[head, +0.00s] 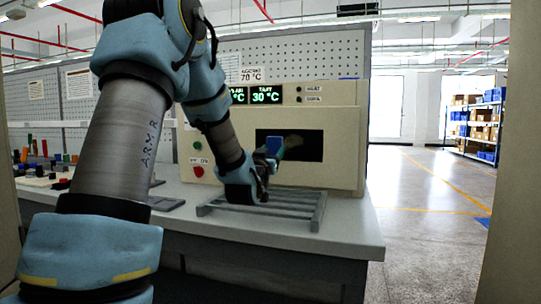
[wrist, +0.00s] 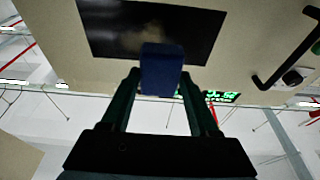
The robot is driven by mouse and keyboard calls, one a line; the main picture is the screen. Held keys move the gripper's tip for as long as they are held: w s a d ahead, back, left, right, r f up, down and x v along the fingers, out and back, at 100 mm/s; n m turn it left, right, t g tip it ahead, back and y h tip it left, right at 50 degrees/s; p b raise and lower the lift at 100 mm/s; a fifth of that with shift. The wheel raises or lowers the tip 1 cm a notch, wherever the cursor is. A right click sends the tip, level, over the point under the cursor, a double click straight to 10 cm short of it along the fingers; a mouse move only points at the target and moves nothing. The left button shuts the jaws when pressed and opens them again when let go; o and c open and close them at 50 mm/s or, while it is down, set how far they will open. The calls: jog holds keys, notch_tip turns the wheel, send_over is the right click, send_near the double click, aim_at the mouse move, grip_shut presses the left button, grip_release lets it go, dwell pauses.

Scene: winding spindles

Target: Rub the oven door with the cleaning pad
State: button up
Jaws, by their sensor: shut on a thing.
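The oven (head: 348,140) is a beige box on the workbench, with a dark door window (head: 308,147) in its front. The window also fills the upper middle of the wrist view (wrist: 205,32), where a pale brownish smudge shows on it. My gripper (head: 269,160) is shut on the cleaning pad (head: 273,143), a small dark blue block. The pad sits between the two fingertips in the wrist view (wrist: 162,68). It overlaps the lower part of the dark window there. I cannot tell whether the pad touches the door.
A grey slatted rack (head: 300,210) lies on the bench (head: 345,235) below the door. Green displays, a green button and a red button (head: 198,171) are on the oven front. Coloured small parts stand at the far left. The floor to the right is open.

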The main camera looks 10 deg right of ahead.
jog(key=w+d+p, duration=0.2)
jog(key=w+d, duration=0.1)
jog(key=w, duration=0.2)
jog(key=shift+w+f, duration=0.15)
jog(key=shift+w, duration=0.15)
jog(key=shift+w+d, duration=0.45)
jog(key=shift+w, duration=0.3)
dwell(0.9)
jog(key=shift+s+d+f+b, duration=0.1)
jog(key=shift+s+d+b, duration=0.4)
jog(key=shift+d, duration=0.2)
jog(key=shift+s+d+b, duration=0.35)
jog(key=shift+d+b, duration=0.1)
jog(key=shift+d, duration=0.25)
jog(key=shift+s+d+b, duration=0.3)
jog(key=shift+s+d, duration=0.05)
jog(key=shift+d, duration=0.35)
jog(key=shift+s+d+b, duration=0.35)
jog(key=shift+d, duration=0.4)
jog(key=shift+s+d+b, duration=0.3)
jog(key=shift+s+d, duration=0.05)
jog(key=shift+d, duration=0.35)
jog(key=shift+b, duration=0.4)
jog(key=shift+a, duration=0.1)
